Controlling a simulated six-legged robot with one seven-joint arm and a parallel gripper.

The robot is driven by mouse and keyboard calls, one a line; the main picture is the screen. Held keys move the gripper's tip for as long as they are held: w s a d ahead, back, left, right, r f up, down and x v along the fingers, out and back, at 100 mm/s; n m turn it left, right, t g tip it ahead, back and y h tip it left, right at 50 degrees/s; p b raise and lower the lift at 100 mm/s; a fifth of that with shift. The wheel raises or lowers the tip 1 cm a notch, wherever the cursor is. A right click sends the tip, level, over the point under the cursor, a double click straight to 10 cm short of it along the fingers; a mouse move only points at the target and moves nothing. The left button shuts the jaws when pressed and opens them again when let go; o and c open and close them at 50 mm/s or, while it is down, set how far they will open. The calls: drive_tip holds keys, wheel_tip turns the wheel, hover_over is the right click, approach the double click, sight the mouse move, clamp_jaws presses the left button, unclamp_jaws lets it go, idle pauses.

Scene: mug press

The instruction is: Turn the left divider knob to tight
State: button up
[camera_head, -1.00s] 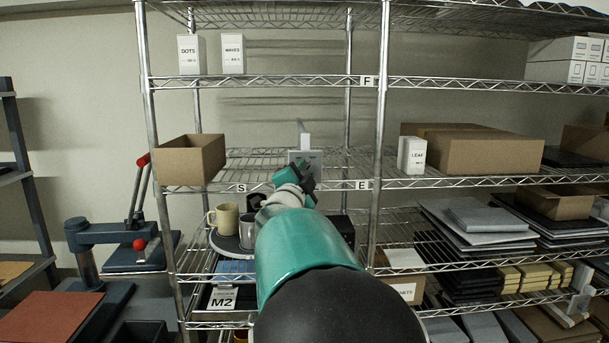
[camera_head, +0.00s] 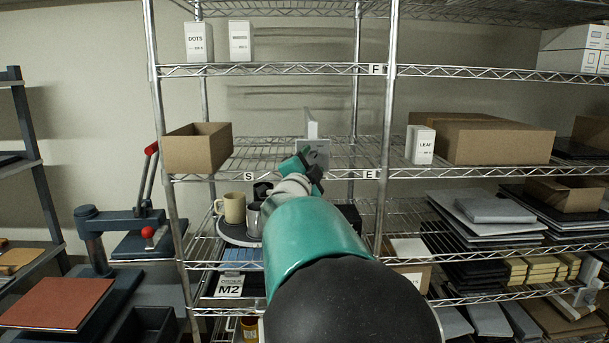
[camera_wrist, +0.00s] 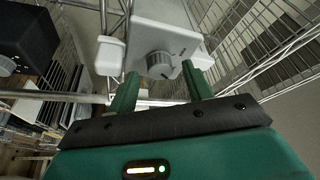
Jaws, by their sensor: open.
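The divider (camera_head: 312,124) is a pale upright panel on the middle shelf. Its grey-white mounting block (camera_wrist: 165,35) fills the top middle of the wrist view and carries a round grey ribbed knob (camera_wrist: 160,65) with dark marks around it. My gripper (camera_wrist: 160,70) is open, with one green finger to the left of the knob and one to the right. Gaps show between the knob and both fingers. In the head view my gripper (camera_head: 312,172) is in front of the block, and the knob is hidden.
An open cardboard box (camera_head: 195,150) stands left on the same shelf, and a white LEAF box (camera_head: 420,145) stands right. Mugs (camera_head: 232,207) stand on a round tray below. A metal shelf post (camera_head: 390,100) rises just right of the divider.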

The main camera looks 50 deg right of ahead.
drive_tip(key=v, duration=1.3)
drive_tip(key=shift+a, duration=0.15)
drive_tip(key=w+a+f+n+t+y, duration=0.1)
drive_tip(key=w+a+n+t+y, duration=0.25)
drive_tip(key=a+n, duration=0.2)
drive_tip(key=w+a+f+n+t+y, duration=0.1)
drive_tip(key=w+a+n+t+y, duration=0.3)
drive_tip(key=a, duration=0.3)
drive_tip(key=s+a+f+n+g+y, duration=0.1)
drive_tip(key=a+f+n+y, duration=0.25)
drive_tip(key=a, duration=0.35)
drive_tip(key=a+f+n+y, duration=0.3)
drive_tip(key=a+n+y, duration=0.1)
drive_tip(key=a+y, duration=0.15)
drive_tip(key=s+a+f+n+g+y, duration=0.1)
drive_tip(key=s+a+f+n+g, duration=0.3)
drive_tip(key=s, duration=0.4)
drive_tip(key=s+a+f+n+g+y, duration=0.1)
drive_tip(key=s+a+f+n+g, duration=0.3)
drive_tip(key=s+a+f+n, duration=0.1)
wheel_tip(320, 180, down, 3)
drive_tip(key=s+a, duration=0.1)
drive_tip(key=s, duration=0.1)
drive_tip(key=shift+s+a+r, duration=0.2)
drive_tip(key=shift+s+r, duration=0.05)
drive_tip(key=shift+s, duration=0.1)
